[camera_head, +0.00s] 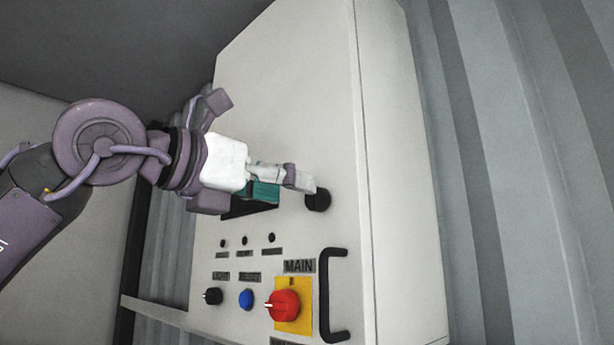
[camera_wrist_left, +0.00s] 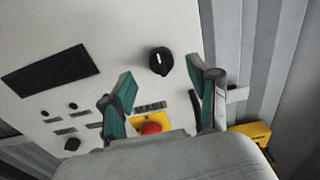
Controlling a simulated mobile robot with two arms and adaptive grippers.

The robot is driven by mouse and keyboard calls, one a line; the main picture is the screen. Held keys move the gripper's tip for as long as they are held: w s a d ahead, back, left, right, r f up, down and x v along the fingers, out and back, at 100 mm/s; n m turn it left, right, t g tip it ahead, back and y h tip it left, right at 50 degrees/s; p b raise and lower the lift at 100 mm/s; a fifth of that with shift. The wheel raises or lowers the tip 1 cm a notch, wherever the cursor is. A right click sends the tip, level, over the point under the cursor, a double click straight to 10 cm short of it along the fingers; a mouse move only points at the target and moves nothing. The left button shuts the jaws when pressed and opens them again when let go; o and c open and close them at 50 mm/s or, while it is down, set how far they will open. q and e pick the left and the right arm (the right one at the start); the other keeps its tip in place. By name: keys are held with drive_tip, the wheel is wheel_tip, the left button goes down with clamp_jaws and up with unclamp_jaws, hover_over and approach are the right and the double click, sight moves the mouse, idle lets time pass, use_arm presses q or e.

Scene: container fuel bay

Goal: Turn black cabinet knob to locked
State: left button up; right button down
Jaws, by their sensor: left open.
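The black cabinet knob (camera_head: 318,201) is on the front of the pale cabinet (camera_head: 290,90), above the black handle, partly covered by my gripper. In the left wrist view the round black knob (camera_wrist_left: 160,61) shows a white pointer line, nearly upright in the picture. No position words can be read there. My left gripper (camera_head: 302,180) is in front of the cabinet, close to the knob. In the wrist view its teal-padded fingers (camera_wrist_left: 163,80) are open with nothing between them, and the knob appears just beyond the tips. Contact cannot be told. My right gripper is not in view.
Below are a red main switch (camera_head: 285,305) on a yellow plate, a blue button (camera_head: 246,299), a smaller black knob (camera_head: 212,296) and a protruding black handle (camera_head: 328,295). A dark panel (camera_wrist_left: 50,70) is left in the wrist view. Corrugated wall (camera_head: 500,150) stands right.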

sight(319, 202)
use_arm(q)
drive_tip(key=shift+p+x, duration=0.7)
drive_tip(key=shift+x, duration=1.55)
drive_tip(key=shift+c, duration=0.2)
drive_tip(key=c, duration=1.1)
